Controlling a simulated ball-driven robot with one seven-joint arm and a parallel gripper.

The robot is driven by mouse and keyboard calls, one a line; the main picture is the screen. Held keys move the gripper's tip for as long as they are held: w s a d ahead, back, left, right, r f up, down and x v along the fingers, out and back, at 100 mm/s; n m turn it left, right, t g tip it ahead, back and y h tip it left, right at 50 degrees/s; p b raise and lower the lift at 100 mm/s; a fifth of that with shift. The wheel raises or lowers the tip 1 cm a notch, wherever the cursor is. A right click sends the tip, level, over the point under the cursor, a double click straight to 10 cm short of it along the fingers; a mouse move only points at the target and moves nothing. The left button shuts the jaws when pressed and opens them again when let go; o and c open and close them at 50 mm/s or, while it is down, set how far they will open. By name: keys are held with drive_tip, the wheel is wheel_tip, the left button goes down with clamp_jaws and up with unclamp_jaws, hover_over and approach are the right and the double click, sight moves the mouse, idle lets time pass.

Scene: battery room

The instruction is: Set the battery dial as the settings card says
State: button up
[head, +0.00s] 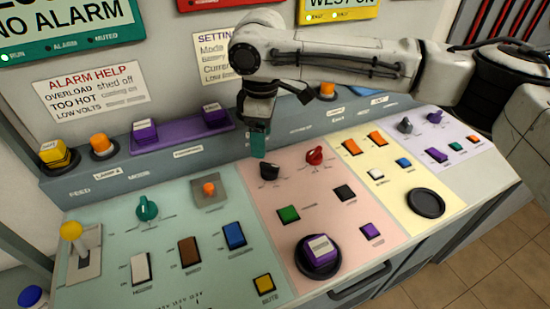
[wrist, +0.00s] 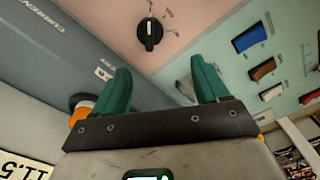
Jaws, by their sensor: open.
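The settings card (head: 213,58) hangs on the back wall in the head view. My arm covers its right side, so only beginnings of lines such as "Mode" show. A black dial (head: 269,171) sits on the pink panel, and a red dial (head: 315,157) is to its right. The dial labels are too small to read, so I cannot tell which is the battery dial. My gripper (head: 258,143) hangs above and just behind the black dial. In the wrist view its teal fingers (wrist: 160,85) are apart and empty, with the black dial (wrist: 150,35) ahead, not touched.
A teal dial (head: 147,208) and a yellow-topped lever (head: 72,231) stand on the green panel. An orange button (head: 102,145) and purple blocks (head: 144,132) line the back ledge. A purple button (head: 319,251) is at the pink panel's front.

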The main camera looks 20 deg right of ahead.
sight(270, 165)
drive_tip(key=f, duration=0.3)
drive_tip(key=d+f, duration=0.1)
drive_tip(key=f, duration=0.3)
drive_tip(key=d+f, duration=0.1)
drive_tip(key=f, duration=0.2)
drive_tip(key=shift+w+f, duration=0.25)
drive_tip(key=shift+f, duration=0.05)
drive_tip(key=c, duration=1.1)
